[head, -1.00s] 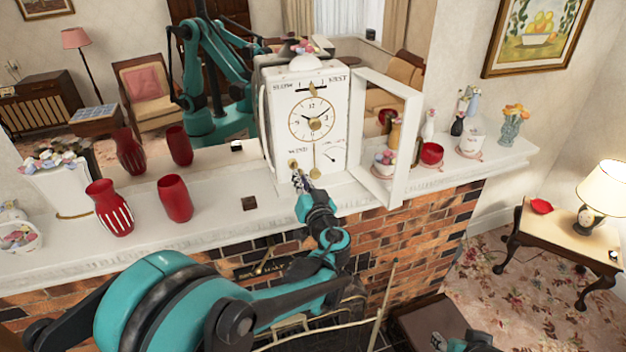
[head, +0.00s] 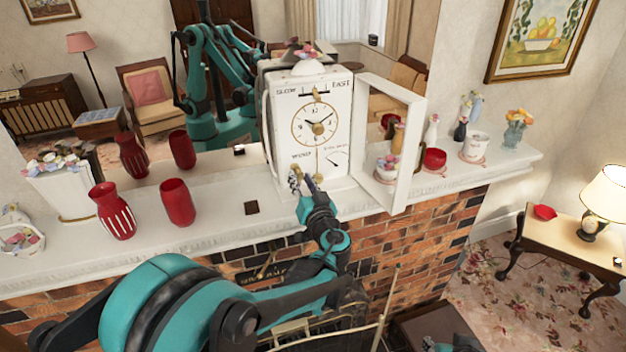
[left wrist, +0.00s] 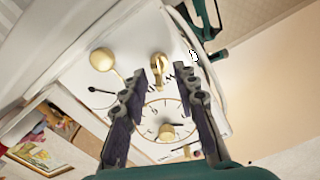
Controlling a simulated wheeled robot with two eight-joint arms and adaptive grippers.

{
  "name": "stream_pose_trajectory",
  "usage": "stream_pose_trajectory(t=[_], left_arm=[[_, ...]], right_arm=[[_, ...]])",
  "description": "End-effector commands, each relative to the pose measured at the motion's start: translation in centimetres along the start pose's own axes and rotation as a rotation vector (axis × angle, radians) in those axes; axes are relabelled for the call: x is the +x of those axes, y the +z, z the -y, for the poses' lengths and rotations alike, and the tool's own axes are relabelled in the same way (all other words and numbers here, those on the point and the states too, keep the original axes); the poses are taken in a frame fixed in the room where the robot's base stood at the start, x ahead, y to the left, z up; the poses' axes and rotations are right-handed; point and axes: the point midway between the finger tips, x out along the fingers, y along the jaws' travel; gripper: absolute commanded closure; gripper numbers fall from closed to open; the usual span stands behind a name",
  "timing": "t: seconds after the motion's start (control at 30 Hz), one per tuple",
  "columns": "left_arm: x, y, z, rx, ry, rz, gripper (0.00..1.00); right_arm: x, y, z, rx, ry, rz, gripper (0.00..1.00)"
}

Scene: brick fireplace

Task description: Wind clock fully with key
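The white clock (head: 341,125) stands upright on the mantel, its glass-framed door (head: 418,150) swung open to the right. Its round dial (head: 316,124) faces me. A brass key (left wrist: 158,66) stands at the winding spot on the clock face in the left wrist view. My left gripper (head: 304,180) is at the lower front of the clock. In the left wrist view its fingers (left wrist: 164,75) are spread on either side of the key, with gaps. Only a bit of my right arm shows at the bottom edge; its fingers are unclear.
Cups, figurines and a red pot (head: 434,159) stand to the right, behind the open door. The mirror behind reflects the room. Bare mantel (head: 225,232) lies left of my gripper.

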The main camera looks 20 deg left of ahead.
Motion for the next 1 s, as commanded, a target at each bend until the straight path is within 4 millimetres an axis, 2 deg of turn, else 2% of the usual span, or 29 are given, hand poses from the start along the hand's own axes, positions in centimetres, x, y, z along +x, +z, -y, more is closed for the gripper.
stream_pose_trajectory(t=[0.17,0.4,0.53,0.7,1.0], left_arm=[[-2.8,-0.1,-0.1,0.000,0.004,-0.002,0.71],[-8.2,-0.2,-0.1,0.000,0.006,-0.003,0.71],[-10.4,-0.2,-0.1,0.000,0.004,-0.003,0.71],[-11.9,-0.2,0.0,-0.001,0.002,-0.003,0.71],[-12.1,-0.2,0.1,-0.001,0.000,-0.002,0.71]], right_arm=[[0.0,0.0,0.1,-0.004,-0.001,0.000,0.60],[0.0,0.0,0.1,-0.004,-0.002,0.000,0.60],[0.0,0.0,0.1,-0.003,-0.002,0.000,0.60],[0.0,0.0,0.1,-0.003,-0.002,0.000,0.60],[0.0,0.0,0.1,-0.003,-0.002,0.001,0.60]])
